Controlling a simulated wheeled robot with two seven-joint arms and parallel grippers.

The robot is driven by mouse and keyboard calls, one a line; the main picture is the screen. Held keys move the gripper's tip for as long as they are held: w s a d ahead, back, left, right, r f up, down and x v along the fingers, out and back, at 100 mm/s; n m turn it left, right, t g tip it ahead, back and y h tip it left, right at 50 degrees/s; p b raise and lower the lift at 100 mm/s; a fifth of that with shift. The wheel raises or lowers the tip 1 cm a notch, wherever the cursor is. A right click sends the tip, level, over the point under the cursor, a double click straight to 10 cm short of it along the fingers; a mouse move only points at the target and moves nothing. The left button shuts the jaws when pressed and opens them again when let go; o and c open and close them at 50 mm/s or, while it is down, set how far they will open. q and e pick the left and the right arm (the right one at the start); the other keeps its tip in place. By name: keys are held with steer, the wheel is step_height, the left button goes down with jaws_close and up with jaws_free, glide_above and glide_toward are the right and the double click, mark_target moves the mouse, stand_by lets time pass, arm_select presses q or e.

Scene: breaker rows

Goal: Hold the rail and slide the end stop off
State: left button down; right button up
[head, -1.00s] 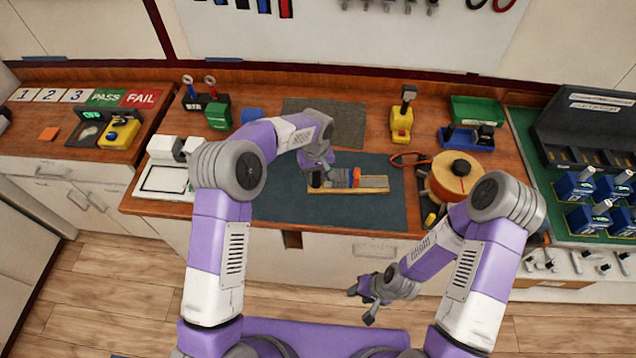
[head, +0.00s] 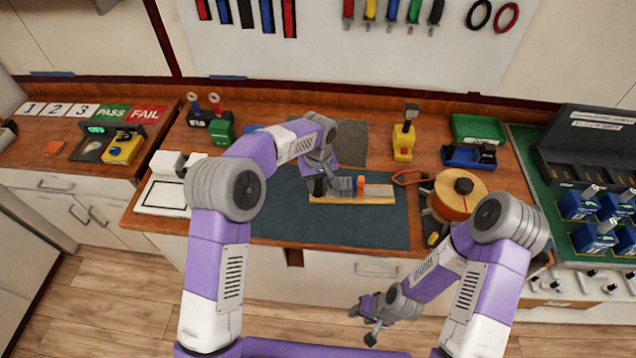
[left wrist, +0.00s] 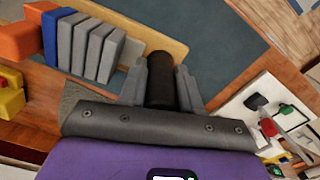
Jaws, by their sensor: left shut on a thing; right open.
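The rail assembly lies on a pale wooden board (head: 380,201) on the dark mat. The orange end stop (head: 361,185) stands near the middle of the board, with grey blocks to its left. In the left wrist view the end stop (left wrist: 22,40) is beside a blue block (left wrist: 55,36) and several grey blocks (left wrist: 95,48). My left gripper (head: 319,187) is shut on the black upright grip (left wrist: 160,80) at the rail's left end. My right gripper (head: 366,320) is open and empty, low in front of the bench and well away from the rail.
A yellow tool stand (head: 403,140) and a green tray (head: 478,128) stand behind. The mat's front (head: 330,225) is clear.

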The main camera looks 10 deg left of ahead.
arm_select(q)
steer(key=shift+w+f+b, duration=0.1)
steer(key=shift+f+b, duration=2.65)
steer(key=shift+f, duration=1.75)
steer(key=shift+f, duration=0.2)
